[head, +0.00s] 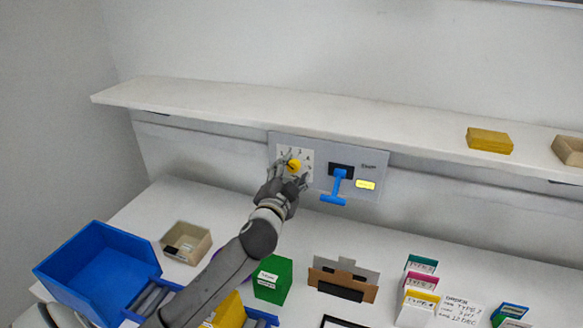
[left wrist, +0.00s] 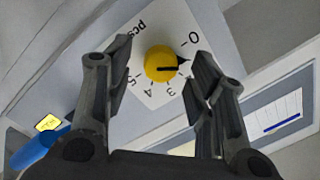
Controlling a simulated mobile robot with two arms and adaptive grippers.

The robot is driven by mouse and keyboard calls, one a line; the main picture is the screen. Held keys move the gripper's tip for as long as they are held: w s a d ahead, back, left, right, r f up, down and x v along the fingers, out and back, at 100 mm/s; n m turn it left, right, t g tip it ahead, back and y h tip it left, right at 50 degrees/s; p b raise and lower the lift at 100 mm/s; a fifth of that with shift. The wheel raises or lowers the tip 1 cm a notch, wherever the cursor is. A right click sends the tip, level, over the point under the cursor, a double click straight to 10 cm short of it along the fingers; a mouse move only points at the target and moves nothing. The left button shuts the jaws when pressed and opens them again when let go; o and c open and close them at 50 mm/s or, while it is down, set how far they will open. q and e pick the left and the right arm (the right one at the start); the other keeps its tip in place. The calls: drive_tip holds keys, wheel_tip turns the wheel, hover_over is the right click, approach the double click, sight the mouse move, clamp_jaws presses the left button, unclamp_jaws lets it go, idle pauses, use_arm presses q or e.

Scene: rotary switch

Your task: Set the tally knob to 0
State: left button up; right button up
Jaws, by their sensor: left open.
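The tally knob (head: 294,166) is a round yellow dial on a white plate on the grey wall panel. In the left wrist view the knob (left wrist: 161,64) has a black pointer aimed right, below the 0 mark (left wrist: 193,38) and above the 3. The numbers between 0 and 3 are hidden behind a finger. My left gripper (left wrist: 160,95) is open, with its fingers on either side of the knob's line and apart from it in that view. In the head view my left gripper (head: 291,180) is at the dial plate. My right gripper is not in view.
A blue T-shaped handle (head: 338,185) and a yellow label (head: 365,185) are right of the dial. A white shelf (head: 250,110) overhangs the panel. Below are a blue bin (head: 85,262), a beige box (head: 186,243), a green box (head: 273,280) and card stacks (head: 420,282).

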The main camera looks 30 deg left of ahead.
use_arm(q)
drive_tip(key=shift+w+a, duration=0.1)
drive_tip(key=shift+w, duration=0.35)
drive_tip(key=shift+c, duration=1.2)
drive_tip(key=c, duration=0.8)
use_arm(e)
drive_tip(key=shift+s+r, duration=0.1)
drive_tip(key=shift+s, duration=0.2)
